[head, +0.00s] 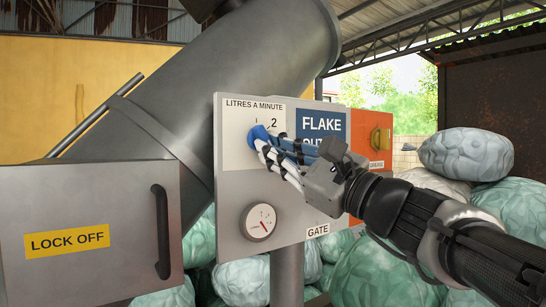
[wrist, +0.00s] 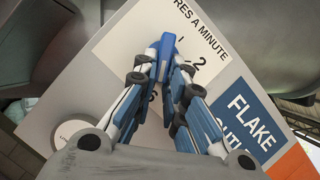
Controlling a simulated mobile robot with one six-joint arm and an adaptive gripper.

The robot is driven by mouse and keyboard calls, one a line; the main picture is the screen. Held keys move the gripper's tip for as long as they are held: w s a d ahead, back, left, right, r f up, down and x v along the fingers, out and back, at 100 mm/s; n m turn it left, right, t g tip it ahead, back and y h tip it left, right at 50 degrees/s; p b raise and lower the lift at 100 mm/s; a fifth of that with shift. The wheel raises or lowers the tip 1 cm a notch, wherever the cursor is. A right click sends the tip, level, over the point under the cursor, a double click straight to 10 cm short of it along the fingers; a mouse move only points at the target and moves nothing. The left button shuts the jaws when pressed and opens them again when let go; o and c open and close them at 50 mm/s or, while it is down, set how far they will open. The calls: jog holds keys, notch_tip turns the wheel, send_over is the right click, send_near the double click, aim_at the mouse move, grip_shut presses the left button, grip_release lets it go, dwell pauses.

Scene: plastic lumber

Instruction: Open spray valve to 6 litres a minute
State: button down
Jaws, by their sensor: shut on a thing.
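The spray valve's blue knob (head: 257,134) sits on a white dial plate (head: 240,118) headed LITRES A MINUTE, on a grey panel. My gripper (head: 264,145), with blue-and-white jointed fingers, is shut on the knob from the front right. In the wrist view the knob (wrist: 166,42) lies between the fingertips (wrist: 155,68), near the 1 mark. The 2 mark shows to its right. Part of another figure shows between the fingers, lower down. The fingers hide much of the dial, so I cannot read the exact setting.
A round gauge (head: 258,221) with a red needle is below the dial. A LOCK OFF box (head: 110,200) stands left. Pale green sacks (head: 380,275) lie behind.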

jog(key=shift+m, duration=0.4)
jog(key=c, duration=1.6)
grip_release()
jog(key=shift+c, duration=0.2)
jog(key=v, duration=0.7)
jog(key=shift+s+f, duration=0.15)
jog(key=shift+s, duration=0.15)
